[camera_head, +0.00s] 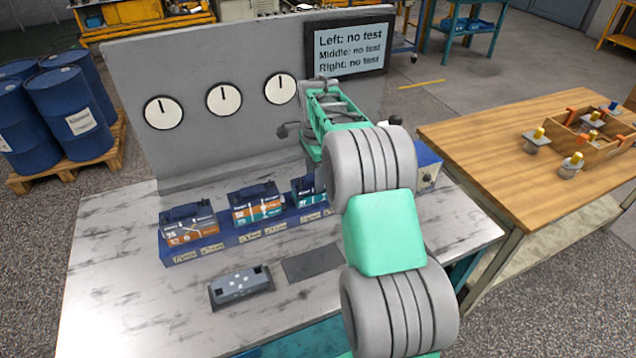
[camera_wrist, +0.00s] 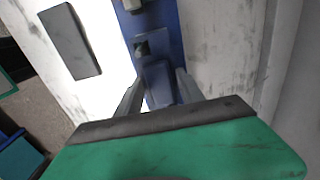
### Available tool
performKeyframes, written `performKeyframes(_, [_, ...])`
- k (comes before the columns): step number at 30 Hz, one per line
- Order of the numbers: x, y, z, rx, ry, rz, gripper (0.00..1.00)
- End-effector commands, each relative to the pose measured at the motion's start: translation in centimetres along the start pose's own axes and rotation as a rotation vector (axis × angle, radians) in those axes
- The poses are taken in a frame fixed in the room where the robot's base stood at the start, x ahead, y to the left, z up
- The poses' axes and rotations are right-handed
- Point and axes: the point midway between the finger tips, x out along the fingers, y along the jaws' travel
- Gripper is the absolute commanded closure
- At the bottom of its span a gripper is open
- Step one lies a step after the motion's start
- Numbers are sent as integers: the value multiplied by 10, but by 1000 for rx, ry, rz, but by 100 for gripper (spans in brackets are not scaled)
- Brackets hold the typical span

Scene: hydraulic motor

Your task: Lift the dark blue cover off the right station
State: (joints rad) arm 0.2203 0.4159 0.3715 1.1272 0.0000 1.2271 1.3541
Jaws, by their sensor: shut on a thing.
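The blue rail (camera_head: 220,243) on the bench carries three stations with motor units. The left unit (camera_head: 190,228) and middle unit (camera_head: 257,206) each have a dark blue cover on top. The right unit (camera_head: 302,190) is partly hidden behind my arm. In the wrist view, my gripper (camera_wrist: 158,88) is shut on the dark blue cover (camera_wrist: 158,74), with one finger on each side of it. The blue rail (camera_wrist: 168,18) runs away from it. My fingertips are hidden in the head view, and I cannot tell whether the cover is clear of the station.
A grey fixture (camera_head: 240,286) lies at the bench front, beside a dark flat plate (camera_head: 312,262). A panel with three gauges (camera_head: 223,101) and a screen (camera_head: 347,48) stands behind. A wooden table (camera_head: 500,145) with parts stands right. The left bench surface is clear.

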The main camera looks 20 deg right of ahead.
Motion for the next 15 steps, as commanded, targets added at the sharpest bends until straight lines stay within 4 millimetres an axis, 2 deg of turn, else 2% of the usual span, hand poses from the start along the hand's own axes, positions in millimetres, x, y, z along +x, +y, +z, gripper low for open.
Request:
performKeyframes(1, [-8, -1, 0, 0, 1, -3, 100])
performKeyframes(15, [-40, -1, 0, 0, 1, -3, 100])
